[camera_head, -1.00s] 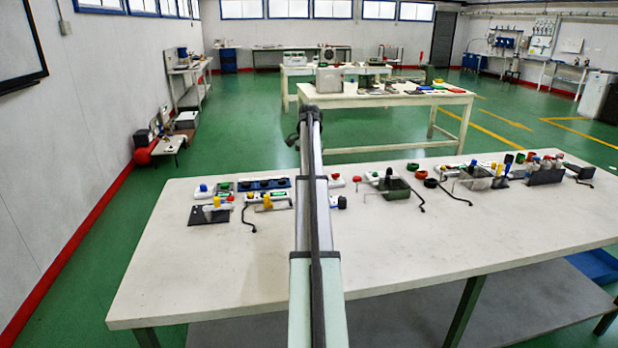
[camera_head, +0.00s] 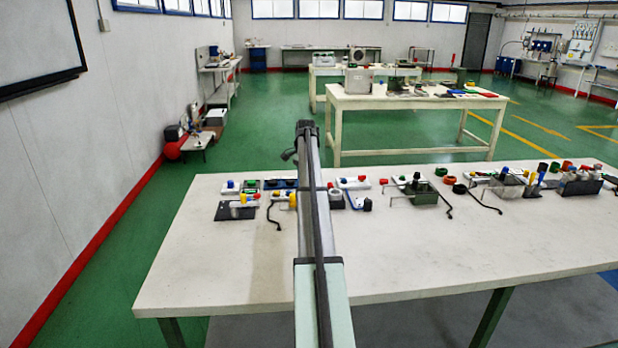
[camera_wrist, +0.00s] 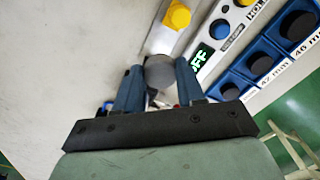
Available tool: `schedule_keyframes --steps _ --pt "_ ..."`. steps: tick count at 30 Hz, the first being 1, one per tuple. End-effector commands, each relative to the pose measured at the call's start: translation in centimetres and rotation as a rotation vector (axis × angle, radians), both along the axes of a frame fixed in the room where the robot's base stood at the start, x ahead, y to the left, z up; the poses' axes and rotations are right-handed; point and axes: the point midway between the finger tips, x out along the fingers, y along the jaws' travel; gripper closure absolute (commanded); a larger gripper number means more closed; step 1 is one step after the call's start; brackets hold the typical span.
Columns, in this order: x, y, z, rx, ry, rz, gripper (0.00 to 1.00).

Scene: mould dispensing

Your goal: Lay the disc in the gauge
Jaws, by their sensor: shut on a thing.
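My gripper (camera_wrist: 160,76) shows in the wrist view with its two blue fingers shut on a grey disc (camera_wrist: 159,70), one finger on each side. The gauge (camera_wrist: 279,44) is a blue block with several dark round recesses in a row and labels such as 42 mm and 46 mm. It lies to the right of the disc in the wrist view, and the disc is apart from it. In the head view the gauge (camera_head: 281,184) lies at the table's back left, just left of my arm. There my arm hides the gripper and disc.
Between disc and gauge is a white unit (camera_wrist: 208,52) with a green OFF display and coloured buttons. A yellow knob (camera_wrist: 178,15) is beside it. Other fixtures, including a green box (camera_head: 420,194), line the table's back. The table's front (camera_head: 230,275) is clear.

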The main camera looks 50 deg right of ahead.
Motion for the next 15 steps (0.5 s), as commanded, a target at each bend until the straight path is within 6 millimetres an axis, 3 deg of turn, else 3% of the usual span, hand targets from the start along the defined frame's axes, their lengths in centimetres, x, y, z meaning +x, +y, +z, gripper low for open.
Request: schedule_keyframes --steps 15 --pt "-0.1 0.0 -4.7 0.001 0.001 0.000 1.00"
